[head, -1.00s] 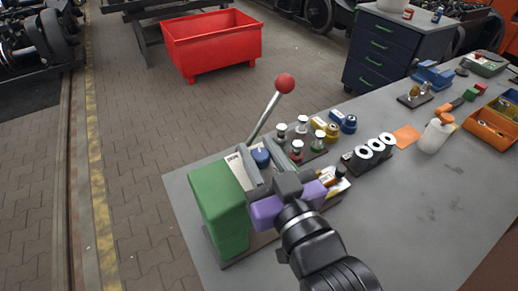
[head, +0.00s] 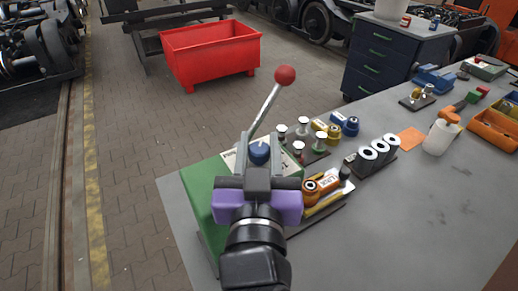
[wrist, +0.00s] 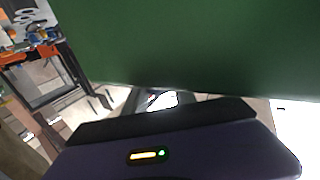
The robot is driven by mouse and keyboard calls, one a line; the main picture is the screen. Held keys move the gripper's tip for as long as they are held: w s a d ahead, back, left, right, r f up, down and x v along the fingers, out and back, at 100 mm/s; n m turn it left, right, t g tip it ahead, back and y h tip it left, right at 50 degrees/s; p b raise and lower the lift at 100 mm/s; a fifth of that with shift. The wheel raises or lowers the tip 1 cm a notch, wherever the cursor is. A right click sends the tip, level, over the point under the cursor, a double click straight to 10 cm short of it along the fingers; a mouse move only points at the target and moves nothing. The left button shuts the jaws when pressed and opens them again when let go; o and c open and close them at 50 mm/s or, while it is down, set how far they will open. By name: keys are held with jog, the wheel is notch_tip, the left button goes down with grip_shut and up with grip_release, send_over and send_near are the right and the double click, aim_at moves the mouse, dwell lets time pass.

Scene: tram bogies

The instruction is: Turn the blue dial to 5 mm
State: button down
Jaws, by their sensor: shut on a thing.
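The blue dial (head: 259,152) sits on top of the green machine (head: 201,182), in front of a pale label plate (head: 229,160). My gripper (head: 259,158), with a purple body, reaches over the machine from the front. Its grey fingers stand on both sides of the dial and are shut on it. The dial's lower front is hidden by my gripper, and I cannot read its setting. In the wrist view the machine's green face (wrist: 200,45) fills the upper part, and the dial is not visible there.
A lever with a red ball knob (head: 285,75) rises just behind the dial. Stamps with white tops (head: 302,130), an orange tool (head: 318,187) and white rolls (head: 377,150) stand to the right. The bench's right front is clear.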

aim_at(259, 158)
jog(key=shift+f, duration=0.1)
dwell(0.3)
jog(key=c, duration=1.1)
grip_release()
jog(key=shift+o, duration=0.2)
jog(key=shift+s, duration=0.1)
jog(key=s+b, duration=0.1)
jog(key=s, duration=0.6)
jog(key=shift+s+d+b, duration=0.1)
jog(key=shift+s+b, duration=0.2)
